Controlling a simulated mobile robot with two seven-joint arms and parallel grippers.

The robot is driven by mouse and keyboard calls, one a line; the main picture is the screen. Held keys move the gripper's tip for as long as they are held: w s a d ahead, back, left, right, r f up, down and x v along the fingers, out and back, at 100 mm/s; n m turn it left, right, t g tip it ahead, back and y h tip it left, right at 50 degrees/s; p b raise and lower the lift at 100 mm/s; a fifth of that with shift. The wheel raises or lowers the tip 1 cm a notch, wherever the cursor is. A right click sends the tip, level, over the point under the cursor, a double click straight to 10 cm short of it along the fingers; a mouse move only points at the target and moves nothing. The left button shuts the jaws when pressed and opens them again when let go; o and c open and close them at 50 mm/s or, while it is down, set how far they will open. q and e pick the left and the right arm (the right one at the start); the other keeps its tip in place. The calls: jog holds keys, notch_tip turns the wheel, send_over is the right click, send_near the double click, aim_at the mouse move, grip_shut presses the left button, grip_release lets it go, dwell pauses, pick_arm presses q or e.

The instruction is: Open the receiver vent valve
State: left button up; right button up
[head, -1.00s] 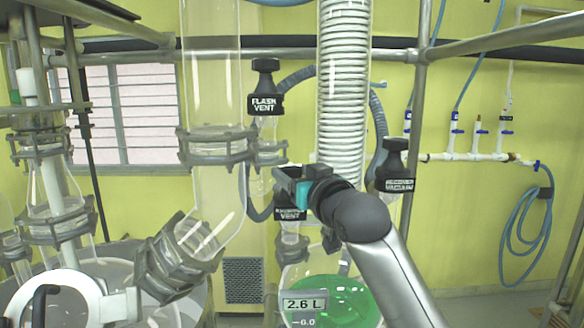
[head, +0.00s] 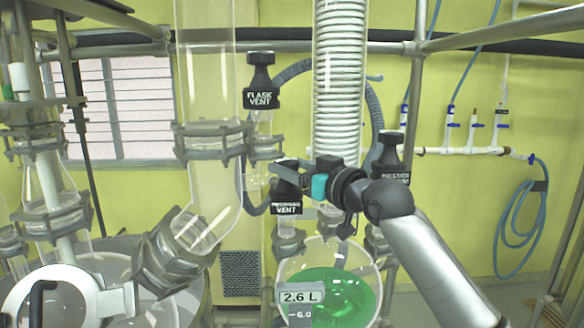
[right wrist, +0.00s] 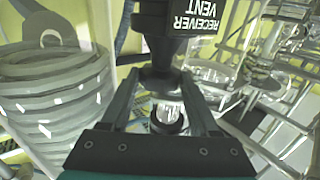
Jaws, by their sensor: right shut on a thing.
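The receiver vent valve (head: 287,206) is a black cap with a white label, on a glass neck above the receiver flask (head: 345,265). In the right wrist view its black knob (right wrist: 178,18) shows upside down at the top, its label readable. My right gripper (head: 288,174) comes in from the right at the valve's upper part and partly covers it in the head view. In the right wrist view its two dark fingers (right wrist: 160,84) stand on both sides of the valve's narrower part, shut on it. My left gripper is not in view.
The flask vent valve (head: 261,82) stands behind and above. The receiver vacuum valve (head: 390,148) is close behind my right arm. A glass column with a white coil (head: 340,90) rises beside the gripper. Metal pipes (head: 418,100) frame the right side. The receiver holds green liquid.

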jog(key=o, duration=1.4)
